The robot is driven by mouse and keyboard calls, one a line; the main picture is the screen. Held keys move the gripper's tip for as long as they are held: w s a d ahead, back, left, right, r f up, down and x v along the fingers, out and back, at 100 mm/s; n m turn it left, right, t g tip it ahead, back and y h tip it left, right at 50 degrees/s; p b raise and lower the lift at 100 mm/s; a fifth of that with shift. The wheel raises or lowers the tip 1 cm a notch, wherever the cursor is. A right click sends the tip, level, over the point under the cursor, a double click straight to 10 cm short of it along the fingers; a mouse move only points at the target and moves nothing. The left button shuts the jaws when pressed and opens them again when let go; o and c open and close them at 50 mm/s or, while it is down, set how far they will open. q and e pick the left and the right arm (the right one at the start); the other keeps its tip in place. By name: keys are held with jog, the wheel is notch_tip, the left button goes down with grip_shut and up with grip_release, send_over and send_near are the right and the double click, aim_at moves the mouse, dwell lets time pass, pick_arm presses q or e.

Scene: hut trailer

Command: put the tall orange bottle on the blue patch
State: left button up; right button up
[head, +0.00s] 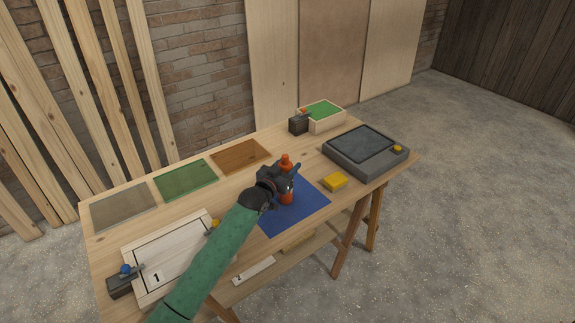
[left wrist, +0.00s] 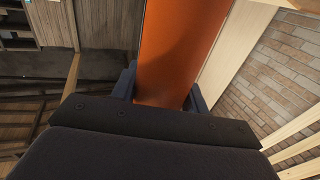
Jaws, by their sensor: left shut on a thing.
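The tall orange bottle (head: 286,161) stands about upright at the blue patch (head: 302,211), seen in the head view. My left gripper (head: 286,184) is shut around the bottle's body. In the left wrist view the orange bottle (left wrist: 180,50) fills the space between the dark fingers. The bottle's lower end shows just below the gripper against the blue patch; I cannot tell whether it touches the surface. My arm hides the left part of the patch. My right gripper is not in view.
A yellow block (head: 334,182) lies right of the patch, near a grey tray-like box (head: 366,170). A box with a green top (head: 322,118) stands at the back. Green (head: 185,180) and brown (head: 240,157) patches lie behind. A numbered white panel (head: 175,255) lies at left.

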pick_arm(q)
jog(key=shift+f, duration=0.1)
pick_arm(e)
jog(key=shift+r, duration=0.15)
pick_arm(q)
jog(key=o, duration=1.3)
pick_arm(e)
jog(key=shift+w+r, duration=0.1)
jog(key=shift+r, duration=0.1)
pick_arm(q)
jog(key=shift+s+a, duration=0.1)
jog(key=shift+s, duration=0.05)
jog(key=b+v, duration=0.2)
jog(key=v, duration=0.9)
jog(key=shift+s+b, duration=0.3)
jog(key=shift+b, duration=0.1)
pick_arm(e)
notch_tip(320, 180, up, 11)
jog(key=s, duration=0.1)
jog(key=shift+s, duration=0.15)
pick_arm(q)
jog(key=shift+a, duration=0.15)
